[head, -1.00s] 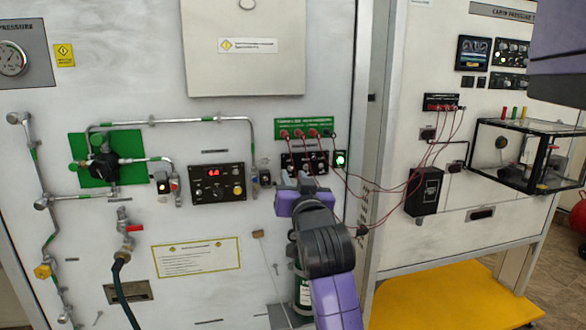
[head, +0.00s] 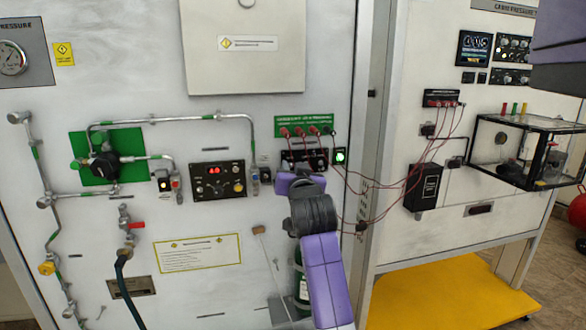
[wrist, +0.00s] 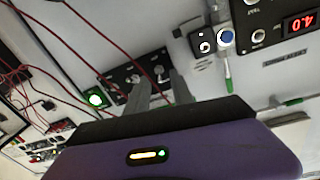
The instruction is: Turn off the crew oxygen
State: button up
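A black control panel (head: 305,160) with several small knobs or switches sits under a green label strip (head: 304,126) on the white wall board. It also shows in the wrist view (wrist: 128,80), turned around; which control is the crew oxygen one cannot be read. My gripper (head: 298,172) is just in front of the panel's lower edge in the head view. Whether a fingertip touches a control cannot be told.
A panel with a red display (head: 217,182) and a small switch unit (head: 264,177) are left of my gripper. Red wires (head: 385,187) hang at the right. A green lit switch (head: 340,156) sits beside the panel. A green cylinder (head: 301,280) stands below.

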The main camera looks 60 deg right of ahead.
grip_shut()
jog(key=shift+f+b, duration=0.15)
jog(key=shift+b, duration=0.15)
jog(key=shift+f+b, duration=0.3)
jog(key=shift+b, duration=0.6)
jog(key=f+t+h+b, duration=0.1)
jog(key=b, duration=0.3)
jog(key=shift+h+b, duration=0.3)
jog(key=t+h+b, duration=0.1)
jog(key=b, duration=0.4)
jog(key=f+t+h+b, duration=0.1)
jog(key=h+b, duration=0.1)
jog(key=b, duration=0.3)
jog(key=shift+w+f+m+b, duration=0.1)
jog(key=shift+f+m+b, duration=0.1)
jog(key=shift+m+b, duration=0.15)
jog(key=h+b, duration=0.1)
jog(key=b, duration=0.1)
jog(key=t+h+b, duration=0.1)
jog(key=b, duration=0.2)
jog(key=shift+w+d+f+m+b, duration=0.1)
jog(key=shift+d+m+b, duration=0.1)
jog(key=shift+m+b, duration=0.1)
jog(key=shift+h+b, duration=0.4)
jog(key=shift+b, duration=0.3)
